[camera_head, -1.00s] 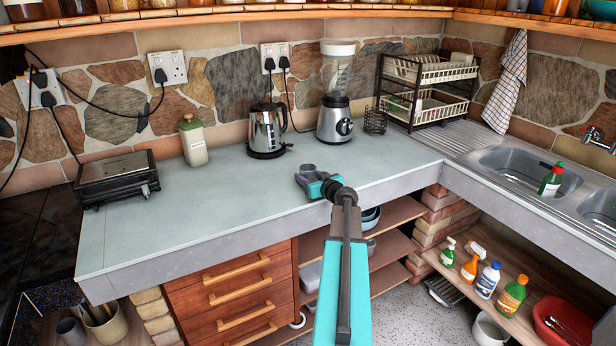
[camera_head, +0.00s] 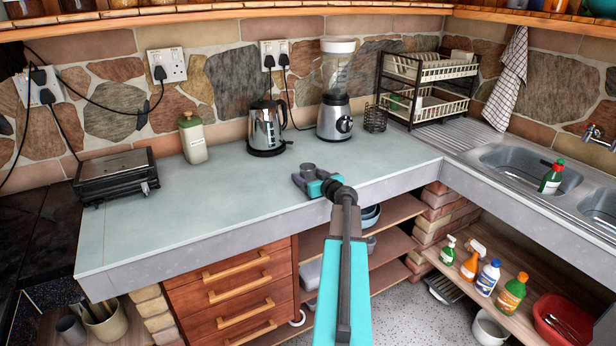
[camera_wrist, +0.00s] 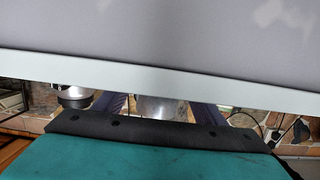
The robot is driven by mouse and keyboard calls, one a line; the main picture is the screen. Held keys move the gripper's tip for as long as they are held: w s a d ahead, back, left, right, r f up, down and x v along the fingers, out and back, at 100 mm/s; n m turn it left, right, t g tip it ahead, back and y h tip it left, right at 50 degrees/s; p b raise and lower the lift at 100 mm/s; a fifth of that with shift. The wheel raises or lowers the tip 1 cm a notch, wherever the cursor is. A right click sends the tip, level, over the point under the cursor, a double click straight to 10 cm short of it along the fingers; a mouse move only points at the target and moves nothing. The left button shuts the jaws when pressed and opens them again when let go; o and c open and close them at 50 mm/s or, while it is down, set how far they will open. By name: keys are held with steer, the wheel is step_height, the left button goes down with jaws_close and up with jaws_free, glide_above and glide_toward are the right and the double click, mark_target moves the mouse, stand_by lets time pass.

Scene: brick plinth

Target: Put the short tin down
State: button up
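The short tin (camera_head: 307,168) appears as a small mauve-grey round piece at the fingers of my gripper (camera_head: 306,180) in the head view. My gripper seems shut around it, over the front part of the worktop. I cannot tell whether the tin touches the surface. In the wrist view a large smooth grey surface with a pale rim, apparently the tin (camera_wrist: 170,35), fills the upper half close to the camera. It hides the upper part of my dark fingers, above my teal gripper body.
The worktop (camera_head: 225,205) is clear around my gripper. Behind stand a white-green canister (camera_head: 194,140), kettle (camera_head: 266,130), blender (camera_head: 335,115) and wire dish rack (camera_head: 425,85). A grill (camera_head: 117,176) is at left, the sink (camera_head: 525,165) at right. The worktop's front edge runs below my arm.

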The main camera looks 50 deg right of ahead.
steer(key=shift+r+p, duration=0.2)
steer(key=shift+p, duration=0.2)
steer(key=shift+s+a, duration=0.15)
steer(key=shift+s, duration=0.2)
steer(key=b+v, duration=0.3)
steer(key=v, duration=0.8)
steer(key=shift+s, duration=0.15)
steer(key=shift+r, duration=0.1)
stand_by(0.3)
